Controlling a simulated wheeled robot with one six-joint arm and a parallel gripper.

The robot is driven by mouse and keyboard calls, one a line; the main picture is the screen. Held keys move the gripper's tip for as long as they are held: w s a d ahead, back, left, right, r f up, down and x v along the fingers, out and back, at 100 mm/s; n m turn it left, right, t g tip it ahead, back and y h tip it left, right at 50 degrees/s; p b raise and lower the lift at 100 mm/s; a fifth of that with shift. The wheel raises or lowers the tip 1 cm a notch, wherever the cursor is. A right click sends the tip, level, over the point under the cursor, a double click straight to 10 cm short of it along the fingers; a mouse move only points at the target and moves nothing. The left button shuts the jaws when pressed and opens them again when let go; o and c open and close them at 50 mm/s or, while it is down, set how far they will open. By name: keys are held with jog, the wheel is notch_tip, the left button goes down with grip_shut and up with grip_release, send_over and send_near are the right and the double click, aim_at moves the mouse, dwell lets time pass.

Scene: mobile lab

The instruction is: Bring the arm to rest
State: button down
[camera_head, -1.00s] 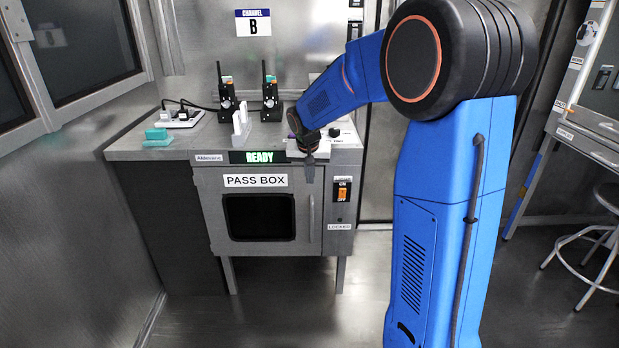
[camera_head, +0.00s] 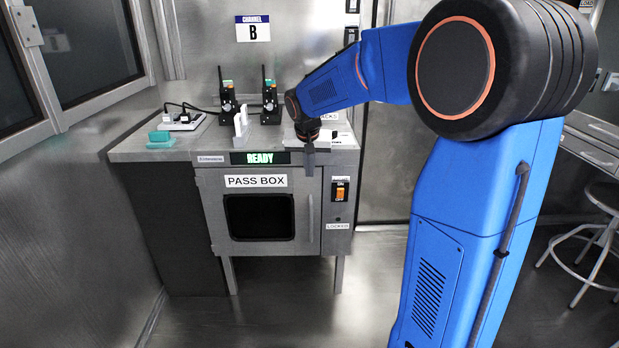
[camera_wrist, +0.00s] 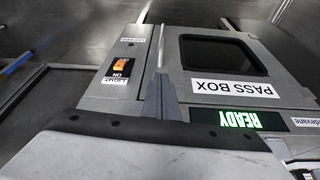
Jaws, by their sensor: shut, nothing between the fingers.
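My blue arm reaches from the right toward the pass box in the head view. My gripper (camera_head: 309,160) points down in front of the top right part of the pass box (camera_head: 212,206). It is shut and holds nothing. In the wrist view my gripper (camera_wrist: 160,90) shows as a narrow grey shape, with the pass box (camera_wrist: 188,54) beyond it, upside down. I cannot tell whether the fingertips touch the box front.
The READY display (camera_head: 260,158) is lit green and the orange switch (camera_head: 340,194) is on the box front. Two black radios (camera_head: 270,100), a teal item (camera_head: 160,139) and a power strip (camera_head: 183,121) are on the counter. A stool (camera_head: 600,240) stands at right.

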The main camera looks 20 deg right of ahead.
jog(key=s+a+r+n+y, duration=0.1)
jog(key=s+a+r, duration=0.1)
jog(key=s, duration=0.8)
jog(key=s+a+r+n, duration=0.2)
jog(key=s, duration=0.9)
jog(key=s+a+f+n, duration=0.1)
jog(key=s+f, duration=0.2)
jog(key=s, duration=0.5)
jog(key=s+a+f+n+t+y, duration=0.1)
jog(key=s+f, duration=0.2)
jog(key=s, duration=0.6)
jog(key=shift+a+f+n, duration=0.15)
jog(key=shift+a+n, duration=0.1)
jog(key=shift+n, duration=0.15)
